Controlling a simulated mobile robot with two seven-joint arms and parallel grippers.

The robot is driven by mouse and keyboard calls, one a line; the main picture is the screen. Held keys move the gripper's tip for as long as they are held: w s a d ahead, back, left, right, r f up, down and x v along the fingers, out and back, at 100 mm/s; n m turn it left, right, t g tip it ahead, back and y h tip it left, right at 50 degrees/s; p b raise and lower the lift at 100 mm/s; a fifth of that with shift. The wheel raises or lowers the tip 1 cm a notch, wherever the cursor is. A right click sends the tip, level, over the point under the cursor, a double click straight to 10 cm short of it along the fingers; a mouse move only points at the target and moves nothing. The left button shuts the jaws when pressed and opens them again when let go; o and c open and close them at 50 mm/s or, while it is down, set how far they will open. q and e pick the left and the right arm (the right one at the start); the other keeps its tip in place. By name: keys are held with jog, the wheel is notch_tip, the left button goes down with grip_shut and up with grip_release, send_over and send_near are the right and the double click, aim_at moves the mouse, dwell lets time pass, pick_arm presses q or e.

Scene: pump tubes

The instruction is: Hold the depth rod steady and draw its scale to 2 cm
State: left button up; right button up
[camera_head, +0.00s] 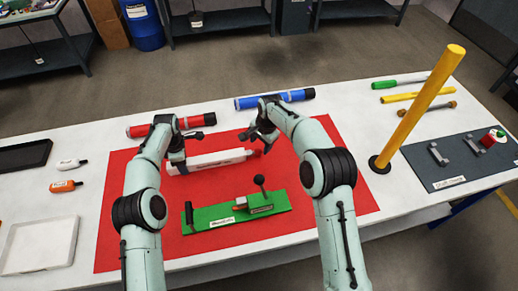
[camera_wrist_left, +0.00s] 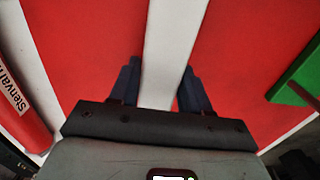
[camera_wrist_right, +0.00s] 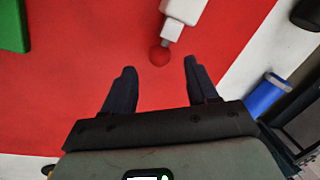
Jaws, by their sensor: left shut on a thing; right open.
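The depth rod is a long white bar (camera_head: 215,160) lying across the red mat, with a short rod and red ball knob (camera_head: 256,153) at its right end. My left gripper (camera_head: 177,160) is shut on the white bar near its left part; in the left wrist view the bar (camera_wrist_left: 165,60) runs between the fingers. My right gripper (camera_head: 262,139) is open and empty by the knob. In the right wrist view the knob (camera_wrist_right: 159,56) lies just beyond and between the open fingertips (camera_wrist_right: 158,67). The scale markings cannot be read.
A green toggle-clamp plate (camera_head: 215,224) lies in front on the red mat (camera_head: 120,225). Red (camera_head: 150,130) and blue (camera_head: 275,99) pump tubes lie behind. A yellow post (camera_head: 415,110) stands to the right, beside a dark board (camera_head: 450,178). A white tray (camera_head: 40,245) is at left.

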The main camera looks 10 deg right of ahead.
aim_at(259, 149)
jog(key=shift+w+a+f, duration=0.1)
jog(key=shift+w+f, duration=0.1)
jog(key=shift+f, duration=0.95)
jog(key=shift+w+a+f, duration=0.1)
jog(key=shift+w+f, duration=0.1)
jog(key=shift+f, duration=0.95)
